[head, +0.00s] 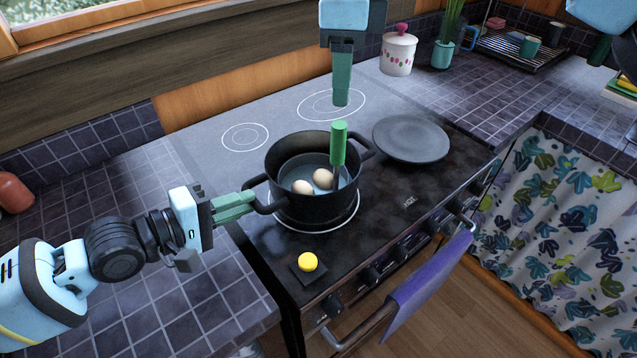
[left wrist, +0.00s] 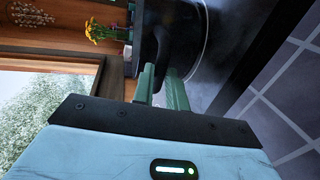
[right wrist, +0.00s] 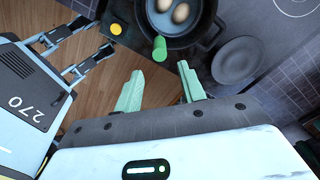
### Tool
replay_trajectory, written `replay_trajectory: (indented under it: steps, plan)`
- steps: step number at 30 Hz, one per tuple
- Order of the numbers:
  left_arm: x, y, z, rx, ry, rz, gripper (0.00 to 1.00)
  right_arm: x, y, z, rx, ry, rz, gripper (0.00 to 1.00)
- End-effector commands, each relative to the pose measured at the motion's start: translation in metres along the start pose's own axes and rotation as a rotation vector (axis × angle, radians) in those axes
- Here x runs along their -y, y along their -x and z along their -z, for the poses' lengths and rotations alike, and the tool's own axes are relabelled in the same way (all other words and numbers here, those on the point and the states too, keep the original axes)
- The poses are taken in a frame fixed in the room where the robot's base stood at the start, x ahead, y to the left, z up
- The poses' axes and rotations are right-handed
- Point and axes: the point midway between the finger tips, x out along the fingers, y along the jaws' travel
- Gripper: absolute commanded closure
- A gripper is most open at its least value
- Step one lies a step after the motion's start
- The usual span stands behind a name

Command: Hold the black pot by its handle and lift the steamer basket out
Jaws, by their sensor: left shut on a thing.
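The black pot (head: 312,212) stands on the stove, and its left handle lies between the fingers of my left gripper (head: 236,203), which is shut on it. The pot's dark side also shows in the left wrist view (left wrist: 205,70). The steamer basket (head: 308,172) sits inside the pot, holding two eggs (head: 312,183). Its upright green handle (head: 339,145) rises above the pot's rim. My right gripper (head: 341,98) points down above the green handle, apart from it. In the right wrist view its fingers (right wrist: 158,82) are spread and empty, with the green handle (right wrist: 159,49) beyond them.
A dark round plate or lid (head: 410,138) lies right of the pot. A yellow ball-like thing (head: 308,261) on a small dark square is at the stove's front. A purple towel (head: 425,280) hangs on the oven rail. A white jar (head: 398,52) and potted plant (head: 443,53) stand behind.

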Motion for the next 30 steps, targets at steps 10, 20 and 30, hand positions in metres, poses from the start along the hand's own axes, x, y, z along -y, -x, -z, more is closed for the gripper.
replay_trajectory:
  steps: [10, 20, 30]
  plan:
    - [0.0, 0.0, 0.0, 0.0, 0.0, 0.0, 1.0, 0.0, -0.045, 0.0, 0.001, 0.001, -0.004, 0.6]
    - [0.0, 0.0, 0.0, 0.0, 0.0, 0.0, 1.0, 0.0, -0.066, -0.001, 0.002, 0.0, -0.001, 0.6]
    - [0.0, 0.0, 0.0, 0.0, 0.0, 0.0, 1.0, 0.0, -0.067, -0.001, 0.002, 0.0, -0.001, 0.63]
